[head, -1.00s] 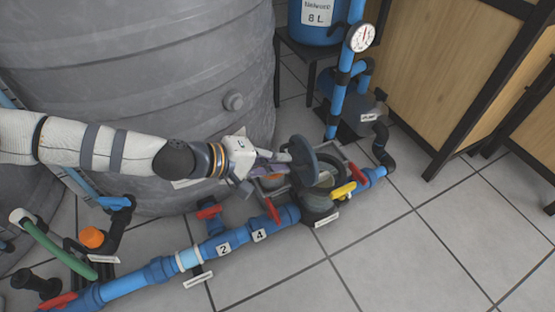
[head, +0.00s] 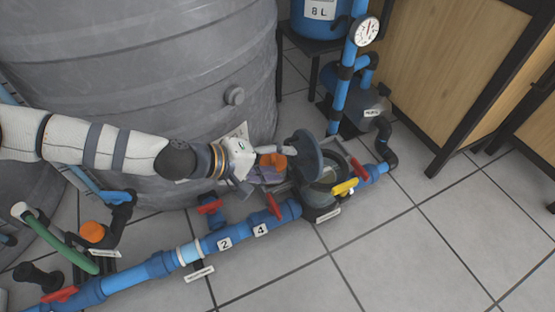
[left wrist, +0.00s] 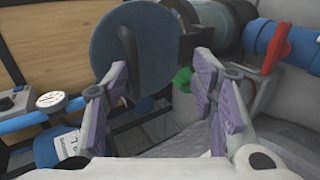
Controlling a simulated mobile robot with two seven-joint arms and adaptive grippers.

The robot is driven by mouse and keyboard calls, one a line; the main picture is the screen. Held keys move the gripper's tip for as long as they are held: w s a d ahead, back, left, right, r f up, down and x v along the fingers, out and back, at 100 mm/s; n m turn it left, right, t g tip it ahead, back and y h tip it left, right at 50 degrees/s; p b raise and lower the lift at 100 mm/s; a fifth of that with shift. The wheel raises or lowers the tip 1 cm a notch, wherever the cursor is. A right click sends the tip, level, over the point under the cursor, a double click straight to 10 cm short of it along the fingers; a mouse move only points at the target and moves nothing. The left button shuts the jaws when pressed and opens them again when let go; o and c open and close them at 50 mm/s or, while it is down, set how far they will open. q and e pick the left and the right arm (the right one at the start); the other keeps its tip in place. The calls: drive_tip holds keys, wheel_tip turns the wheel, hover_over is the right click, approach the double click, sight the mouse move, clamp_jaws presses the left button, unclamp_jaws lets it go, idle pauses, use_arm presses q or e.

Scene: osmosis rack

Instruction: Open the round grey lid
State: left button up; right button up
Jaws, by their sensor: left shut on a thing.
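The round grey lid (head: 308,155) stands tilted up on edge above the round dark housing (head: 325,190) on the blue pipe, whose opening shows partly. My left gripper (head: 268,167) is at the lid's left side, shut on it. In the left wrist view the lid (left wrist: 128,50) is a large flat disc beyond the purple-padded fingers of my left gripper (left wrist: 160,85). The exact grip point is hard to make out. My right gripper is not seen.
A large grey tank (head: 140,60) stands behind my left arm. The blue pipe (head: 135,277) carries red handles (head: 272,205) and a yellow handle (head: 344,187) close to the housing. A pressure gauge (head: 367,30) stands behind. The tiled floor (head: 420,260) in front is clear.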

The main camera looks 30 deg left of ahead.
use_arm(q)
drive_tip(key=shift+s+a+f, duration=0.1)
drive_tip(key=shift+s+f, duration=0.2)
drive_tip(key=shift+f, duration=0.15)
drive_tip(key=r+v, duration=0.1)
drive_tip(key=v, duration=1.1)
drive_tip(key=shift+w, duration=0.25)
